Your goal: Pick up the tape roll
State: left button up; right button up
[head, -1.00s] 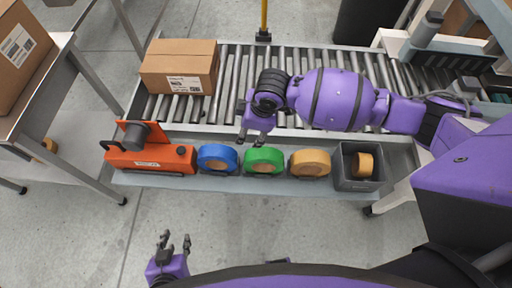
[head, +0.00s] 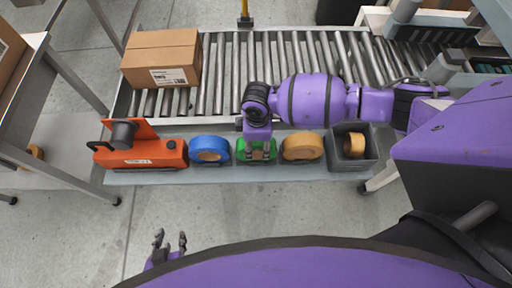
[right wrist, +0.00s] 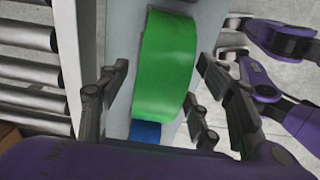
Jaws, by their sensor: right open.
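Several tape rolls stand on the grey shelf along the conveyor's near side. A blue roll (head: 209,149), a green roll (head: 241,153) and a tan roll (head: 302,146) are in a row; another tan roll (head: 354,144) sits in a grey bin. My right gripper (head: 258,154) is over the green roll and partly hides it. In the right wrist view the green roll (right wrist: 165,65) lies between the spread fingers of my right gripper (right wrist: 155,95); I cannot tell whether they touch it. My left gripper (head: 170,241) is open and empty, low in the head view, away from the shelf.
An orange tape dispenser (head: 140,153) is left of the blue roll. The grey bin (head: 345,163) stands at the shelf's right end. A cardboard box (head: 160,58) rests on the roller conveyor (head: 225,75) behind. The floor in front is clear.

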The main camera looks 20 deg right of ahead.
jog(key=shift+r, duration=0.1)
grip_shut()
dwell(0.4)
